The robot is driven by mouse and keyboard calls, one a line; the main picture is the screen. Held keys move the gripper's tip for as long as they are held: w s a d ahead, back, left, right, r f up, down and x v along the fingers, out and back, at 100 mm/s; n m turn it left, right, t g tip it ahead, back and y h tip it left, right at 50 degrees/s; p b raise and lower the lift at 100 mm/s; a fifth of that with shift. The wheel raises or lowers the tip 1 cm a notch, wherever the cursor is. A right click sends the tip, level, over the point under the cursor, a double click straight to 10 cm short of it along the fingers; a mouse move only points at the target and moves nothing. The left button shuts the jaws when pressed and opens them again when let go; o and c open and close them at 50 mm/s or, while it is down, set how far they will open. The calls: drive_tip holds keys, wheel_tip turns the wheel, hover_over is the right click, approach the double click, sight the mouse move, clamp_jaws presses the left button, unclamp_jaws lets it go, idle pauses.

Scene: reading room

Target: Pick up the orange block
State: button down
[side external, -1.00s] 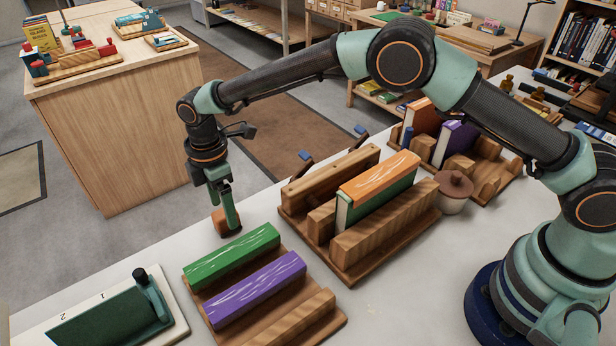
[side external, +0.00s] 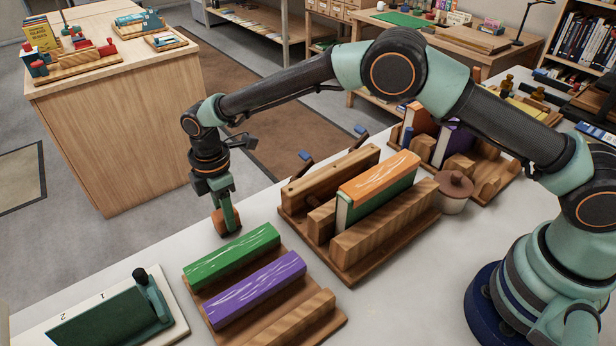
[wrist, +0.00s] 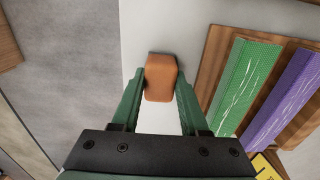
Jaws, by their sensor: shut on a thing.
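The orange block (wrist: 160,80) is a small rounded block between the two green fingertips of my gripper (wrist: 159,92) in the wrist view. In the side external view the orange block (side external: 234,221) is partly hidden behind a finger of my gripper (side external: 228,216). My gripper points down and is shut on the block, at the table's far edge. The block appears at or just above the white tabletop; I cannot tell whether it touches.
A wooden rack (side external: 328,318) with a green book (side external: 232,255) and a purple book (side external: 256,289) stands close by. A larger wooden holder (side external: 345,272) carries an orange-topped book (side external: 380,178). A brown-lidded pot (side external: 453,192) stands right. A green board (side external: 100,320) lies front left.

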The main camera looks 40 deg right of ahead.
wheel_tip(320, 180, up, 20)
idle(0.5)
